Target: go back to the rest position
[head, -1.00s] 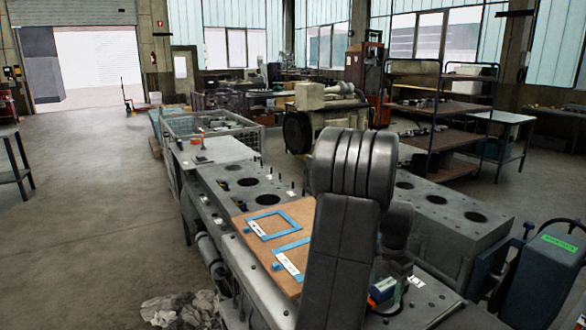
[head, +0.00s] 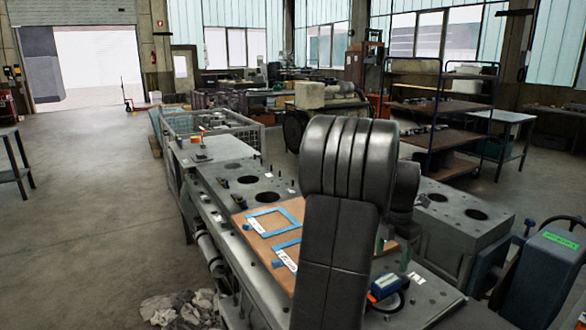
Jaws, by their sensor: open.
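My arm stands large in the middle of the head view and covers part of the engine block behind it. My gripper (head: 393,251) hangs below the dark wrist, just right of the upright arm link. Two narrow greenish fingers show apart, with nothing seen between them. The rest of the gripper is partly hidden by the arm. It is over the grey engine block (head: 440,290), near a blue device (head: 384,287) lying on the block.
A brown board (head: 262,238) with blue frames and white labels lies on the block. Rags (head: 180,308) lie on the floor at its left foot. A dark blue cart (head: 540,265) with a green label stands at right. Open floor (head: 90,200) is at left.

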